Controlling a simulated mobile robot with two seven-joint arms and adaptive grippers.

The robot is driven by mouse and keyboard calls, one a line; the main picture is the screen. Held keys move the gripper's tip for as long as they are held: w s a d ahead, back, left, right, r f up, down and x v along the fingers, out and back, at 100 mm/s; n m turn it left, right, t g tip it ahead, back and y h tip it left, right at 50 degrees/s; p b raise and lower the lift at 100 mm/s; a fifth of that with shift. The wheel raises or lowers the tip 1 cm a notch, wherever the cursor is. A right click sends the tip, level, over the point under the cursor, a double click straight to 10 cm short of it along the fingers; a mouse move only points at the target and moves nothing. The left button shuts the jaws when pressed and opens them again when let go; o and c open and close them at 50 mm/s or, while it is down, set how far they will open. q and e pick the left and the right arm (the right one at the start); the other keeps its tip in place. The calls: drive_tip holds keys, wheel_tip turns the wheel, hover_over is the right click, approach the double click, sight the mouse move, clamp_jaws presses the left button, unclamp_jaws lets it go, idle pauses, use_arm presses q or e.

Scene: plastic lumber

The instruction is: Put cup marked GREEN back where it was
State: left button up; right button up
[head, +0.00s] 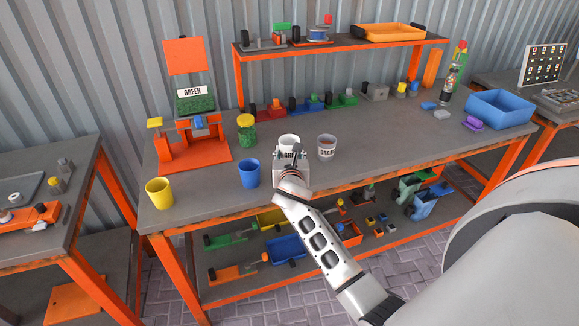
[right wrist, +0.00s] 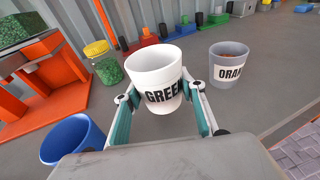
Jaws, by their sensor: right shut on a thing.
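The white cup marked GREEN (right wrist: 157,80) is upright between the fingers of my right gripper (right wrist: 160,112) in the right wrist view, and it looks empty. In the head view the cup (head: 289,141) shows above my right gripper (head: 291,158), which hides its lower part. My right gripper is shut on the cup, over the front part of the workbench. I cannot tell whether the cup's base touches the bench. My left gripper is not in view.
A grey cup marked ORAN (head: 327,147) stands right of the held cup. A blue cup (head: 249,173), a yellow cup (head: 159,193) and a green jar with a yellow lid (head: 246,129) stand left. An orange machine labelled GREEN (head: 193,145) is further left. A shelf (head: 340,47) spans the back.

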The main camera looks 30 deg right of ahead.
drive_tip(key=shift+f+b, duration=0.6)
drive_tip(key=shift+f, duration=1.7)
drive_tip(key=shift+f, duration=0.2)
drive_tip(key=o, duration=1.1)
drive_tip(key=shift+o, duration=0.2)
drive_tip(key=shift+r, duration=0.1)
